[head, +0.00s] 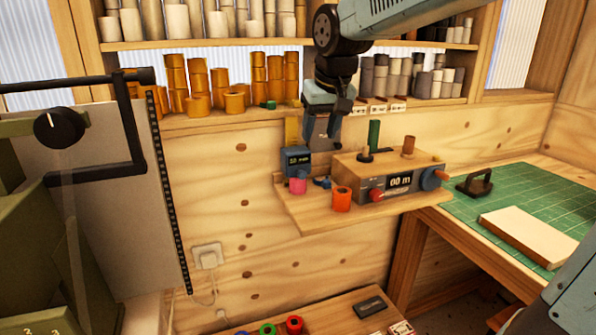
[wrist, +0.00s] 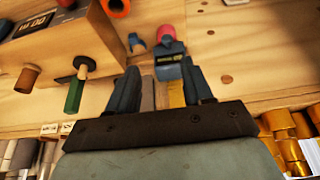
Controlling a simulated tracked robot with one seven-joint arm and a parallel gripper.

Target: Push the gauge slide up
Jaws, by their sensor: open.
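The gauge slide (head: 296,160) is a small dark blue-grey box with a lit display. It sits low on a yellow upright scale (head: 292,130) at the left of the wall shelf, with a pink cylinder (head: 297,187) just below it. In the wrist view, which is upside down, the slide (wrist: 170,62) shows beyond my fingertips, with the yellow scale (wrist: 177,93) between the fingers. My gripper (head: 322,142) is open and empty, pointing down, above and slightly right of the slide. In the wrist view my gripper (wrist: 160,72) has its fingers apart. I cannot tell whether it touches anything.
Right of the slide stands a wooden-topped box (head: 395,175) with a display, red and blue knobs and a green peg (head: 374,134). An orange roll (head: 341,198) stands on the shelf front. Orange rolls (head: 236,102) line the shelf behind. A green mat (head: 520,208) lies right.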

